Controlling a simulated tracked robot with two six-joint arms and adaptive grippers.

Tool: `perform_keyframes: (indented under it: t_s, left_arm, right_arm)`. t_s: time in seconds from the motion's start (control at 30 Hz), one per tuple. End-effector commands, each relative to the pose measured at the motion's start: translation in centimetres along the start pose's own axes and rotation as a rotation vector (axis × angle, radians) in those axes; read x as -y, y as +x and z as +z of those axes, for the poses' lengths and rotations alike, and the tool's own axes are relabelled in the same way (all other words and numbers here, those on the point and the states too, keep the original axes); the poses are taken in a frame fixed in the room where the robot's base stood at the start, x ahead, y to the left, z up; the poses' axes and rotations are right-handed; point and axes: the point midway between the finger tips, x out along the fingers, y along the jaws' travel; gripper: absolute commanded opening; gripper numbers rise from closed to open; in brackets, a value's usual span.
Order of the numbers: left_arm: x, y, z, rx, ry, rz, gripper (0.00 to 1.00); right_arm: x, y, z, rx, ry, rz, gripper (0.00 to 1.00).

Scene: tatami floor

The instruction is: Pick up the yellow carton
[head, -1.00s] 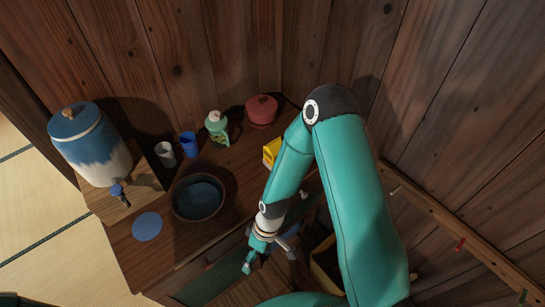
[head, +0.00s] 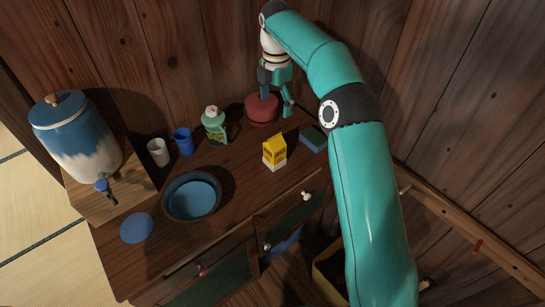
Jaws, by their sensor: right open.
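The yellow carton (head: 274,151) stands upright on the wooden cabinet top, right of its middle. It has a white lower part and a gabled top, and nothing covers it. My right gripper (head: 275,106) is open, with its fingers pointing down at the back of the cabinet. The fingers are over or around the red lidded pot (head: 261,109); I cannot tell whether they touch it. The gripper is behind the carton and apart from it. My left gripper is not in view.
A blue and green sponge (head: 313,138) lies right of the carton. A green and white bottle (head: 213,124), blue cup (head: 183,141), white cup (head: 158,152), dark bowl (head: 172,207), blue disc (head: 137,228) and large dispenser (head: 75,140) stand left. Wooden walls close the back and right.

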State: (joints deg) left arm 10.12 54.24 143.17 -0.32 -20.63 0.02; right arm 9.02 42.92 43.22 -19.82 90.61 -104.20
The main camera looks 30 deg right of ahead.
Motion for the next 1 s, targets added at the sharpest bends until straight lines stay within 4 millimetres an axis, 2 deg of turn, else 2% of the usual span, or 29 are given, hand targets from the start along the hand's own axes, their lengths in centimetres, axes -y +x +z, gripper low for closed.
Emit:
perform_keyframes:
  t_s: [0.17, 0.4, 0.5, 0.83, 1.0]
  left_arm:
    - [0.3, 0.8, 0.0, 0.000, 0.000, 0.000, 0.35]
    - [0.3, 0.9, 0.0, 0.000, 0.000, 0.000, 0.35]
    - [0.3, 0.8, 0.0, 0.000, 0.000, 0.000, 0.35]
    - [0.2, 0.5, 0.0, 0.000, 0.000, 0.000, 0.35]
    - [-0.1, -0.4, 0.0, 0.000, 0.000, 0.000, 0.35]
  right_arm:
    - [0.1, 2.9, 0.1, 0.000, -0.002, -0.004, 0.88]
    - [0.1, 8.0, 0.0, -0.001, 0.000, -0.004, 0.88]
    - [0.0, 9.6, 0.0, -0.001, -0.001, -0.002, 0.88]
    - [-0.1, 11.9, -0.1, -0.001, -0.001, -0.002, 0.88]
    - [-0.3, 14.3, -0.2, -0.001, -0.001, -0.004, 0.88]
